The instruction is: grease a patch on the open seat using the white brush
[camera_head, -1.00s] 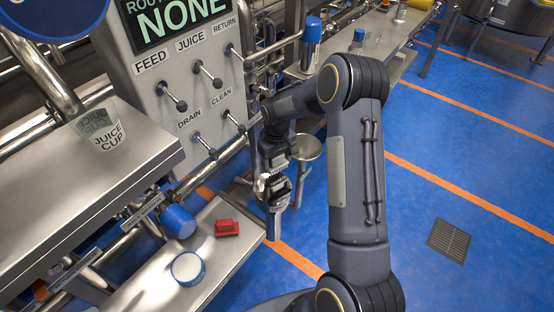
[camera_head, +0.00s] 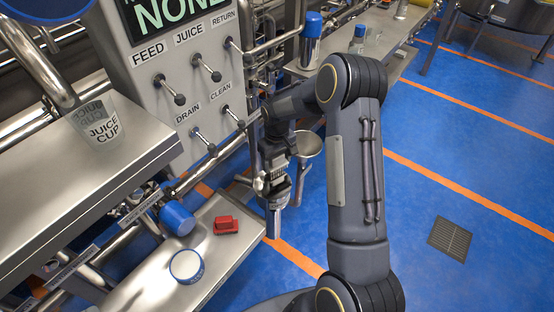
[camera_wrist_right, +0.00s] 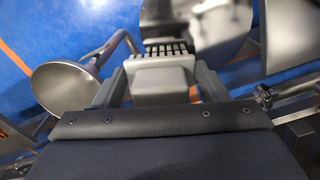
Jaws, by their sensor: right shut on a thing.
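My right gripper (camera_head: 272,188) hangs in front of the panel, past the end of the low shelf. In the right wrist view it is shut on a pale block with a row of short bristles, which I take to be the white brush (camera_wrist_right: 160,78). In the head view the brush is mostly hidden by the gripper. A shiny metal surface lies just beyond the bristles in the wrist view; I cannot tell if they touch. I cannot make out the open seat for certain. A round white tub with a blue rim (camera_head: 187,265) stands on the low shelf. My left gripper is out of view.
A metal funnel (camera_head: 308,143) is close beside the gripper; it also shows in the wrist view (camera_wrist_right: 65,86). The low shelf (camera_head: 215,258) holds a red block (camera_head: 226,225) and a blue cylinder (camera_head: 178,219). A juice cup (camera_head: 97,122) stands on the upper bench.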

